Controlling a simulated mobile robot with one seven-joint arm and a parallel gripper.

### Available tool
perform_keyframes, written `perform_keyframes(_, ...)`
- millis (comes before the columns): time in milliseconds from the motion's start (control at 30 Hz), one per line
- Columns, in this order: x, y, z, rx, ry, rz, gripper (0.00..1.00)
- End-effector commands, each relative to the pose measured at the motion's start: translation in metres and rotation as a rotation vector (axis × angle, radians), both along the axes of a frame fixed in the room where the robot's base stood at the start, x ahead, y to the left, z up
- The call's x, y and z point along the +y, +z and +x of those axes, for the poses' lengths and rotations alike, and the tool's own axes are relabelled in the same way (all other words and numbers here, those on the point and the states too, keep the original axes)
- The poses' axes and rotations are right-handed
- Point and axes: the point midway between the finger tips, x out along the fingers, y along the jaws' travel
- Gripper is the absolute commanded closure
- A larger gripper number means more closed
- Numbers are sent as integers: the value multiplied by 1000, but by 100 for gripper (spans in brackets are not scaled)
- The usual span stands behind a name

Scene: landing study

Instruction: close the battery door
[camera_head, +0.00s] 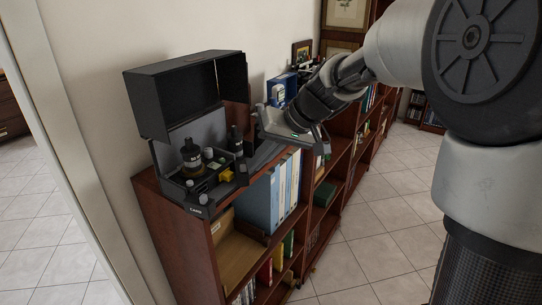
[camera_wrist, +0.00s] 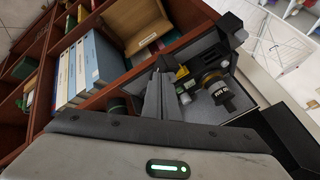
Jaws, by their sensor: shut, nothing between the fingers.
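An open black case (camera_head: 196,207) stands on the end of the bookshelf top, its large black lid (camera_head: 172,97) raised at the back. Inside are dark bottles, one of them (camera_head: 191,158) at the left, and a small yellow piece (camera_head: 227,175). I cannot tell for sure which part is the battery door. My gripper (camera_head: 252,166) is at the right side of the case, shut and empty, pointing down toward it. In the wrist view my gripper (camera_wrist: 160,72) shows beside the yellow piece (camera_wrist: 182,72) and a dark bottle (camera_wrist: 217,90); contact cannot be told.
The wooden bookshelf (camera_head: 172,237) runs back along the wall, with blue and white binders (camera_head: 262,203) below its top. A blue box (camera_head: 283,85) and a framed picture (camera_head: 302,53) stand farther back. The tiled floor (camera_head: 370,245) at the right is clear.

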Motion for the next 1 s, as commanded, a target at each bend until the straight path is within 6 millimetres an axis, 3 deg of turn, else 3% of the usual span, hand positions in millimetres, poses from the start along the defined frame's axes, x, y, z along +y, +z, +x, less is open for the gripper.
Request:
perform_keyframes(533, 3, 0, -2, -1, -19, -1, 100)
perform_keyframes(1000, 17, 0, -14, -4, -212, -2, 100)
